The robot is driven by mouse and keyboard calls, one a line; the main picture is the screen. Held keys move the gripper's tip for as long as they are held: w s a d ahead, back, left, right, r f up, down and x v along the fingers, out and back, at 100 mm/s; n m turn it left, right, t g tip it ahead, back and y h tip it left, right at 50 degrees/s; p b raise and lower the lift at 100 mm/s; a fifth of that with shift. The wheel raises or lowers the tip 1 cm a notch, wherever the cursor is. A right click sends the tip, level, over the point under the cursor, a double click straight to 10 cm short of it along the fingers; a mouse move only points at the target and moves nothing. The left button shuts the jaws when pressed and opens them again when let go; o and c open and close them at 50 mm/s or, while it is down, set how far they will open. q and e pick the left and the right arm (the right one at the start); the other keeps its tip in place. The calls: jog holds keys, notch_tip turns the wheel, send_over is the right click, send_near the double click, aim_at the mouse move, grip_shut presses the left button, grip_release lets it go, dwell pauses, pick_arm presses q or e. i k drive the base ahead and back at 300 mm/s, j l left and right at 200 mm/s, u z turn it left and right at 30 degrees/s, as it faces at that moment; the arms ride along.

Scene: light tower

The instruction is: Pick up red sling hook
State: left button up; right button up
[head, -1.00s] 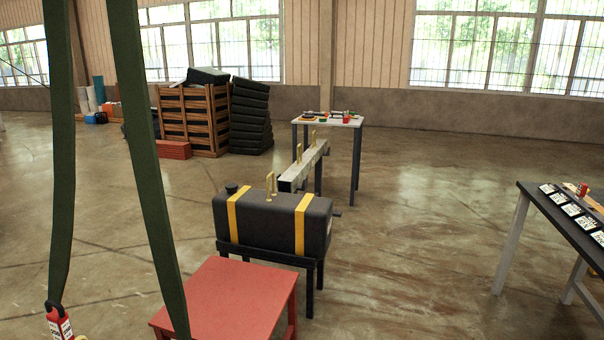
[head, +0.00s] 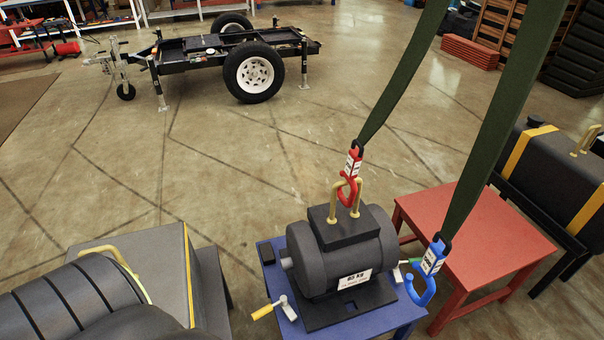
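The red sling hook (head: 351,180) hangs from a dark green strap (head: 405,65). It is at the yellow lifting loop (head: 333,198) on top of a dark grey motor-like load (head: 345,255); whether it is hooked through the loop I cannot tell. A blue sling hook (head: 426,273) hangs from a second green strap (head: 500,120) to the right, lower, beside the load. Neither of my grippers shows in the head view.
The load sits on a blue table (head: 405,316) with a yellow-handled tool (head: 264,311). A red table (head: 480,240) and a black tank with yellow bands (head: 553,170) stand right. A trailer frame (head: 215,55) stands behind. Open floor lies between.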

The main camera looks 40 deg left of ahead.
aim_at(355, 156)
jog(key=u, duration=0.35)
jog(key=l+u, duration=0.15)
jog(key=u, duration=0.2)
jog(key=i+l+u, duration=0.1)
jog(key=u, duration=0.25)
jog(key=l+u, duration=0.35)
jog(key=i+j, duration=0.05)
